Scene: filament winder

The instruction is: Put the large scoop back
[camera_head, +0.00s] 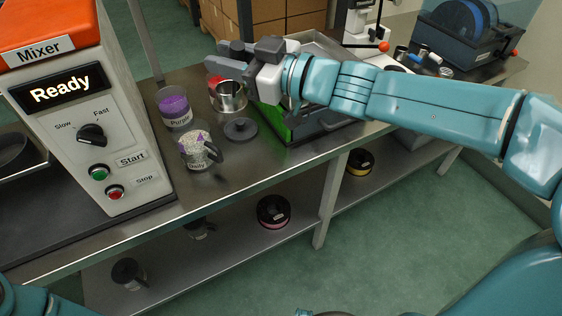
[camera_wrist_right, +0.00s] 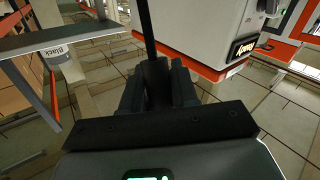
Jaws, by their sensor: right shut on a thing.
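My right gripper (camera_head: 228,57) reaches in from the right, above the workbench. Its jaws are shut on a dark, slim part, which looks like the handle of the large scoop; this handle (camera_wrist_right: 147,28) rises between the fingers in the right wrist view. A shiny metal cup (camera_head: 231,103), perhaps the scoop's bowl, shows just below the fingers. I cannot tell whether it is joined to the handle or touches the bench. The right gripper (camera_wrist_right: 158,82) also shows in the wrist view. My left gripper is out of view.
The mixer (camera_head: 120,170) reads "Ready" at left. A purple tub (camera_head: 175,110), a speckled tub (camera_head: 199,160) and a dark lid (camera_head: 240,129) stand near the cup. A green-sided box (camera_head: 300,128) is under my arm. Spools (camera_head: 273,211) lie on the lower shelf.

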